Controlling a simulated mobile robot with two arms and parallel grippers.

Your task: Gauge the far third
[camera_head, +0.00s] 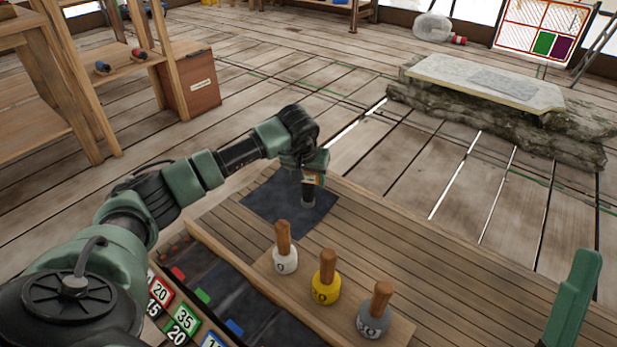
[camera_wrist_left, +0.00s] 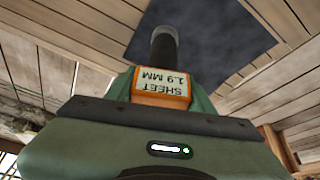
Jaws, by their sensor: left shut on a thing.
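A dark blue-grey sheet (camera_head: 270,200) lies flat on the slatted wooden bench (camera_head: 400,240). My left gripper (camera_head: 312,172) is over its right part, shut on a gauge with a dark round probe (camera_head: 308,192) pointing down. The tip appears at or just above the sheet; I cannot tell if it touches. In the left wrist view the gauge's orange-framed display (camera_wrist_left: 161,88) reads "SHEET 1.9 MM", upside down, with the sheet (camera_wrist_left: 215,35) behind the probe. A green part (camera_head: 575,300), probably my right gripper, shows at the lower right; its jaws cannot be made out.
Numbered coloured tags (camera_head: 180,320) lie in a dark tray at lower left. A stone slab (camera_head: 490,82) and wooden shelves (camera_head: 130,70) stand beyond.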

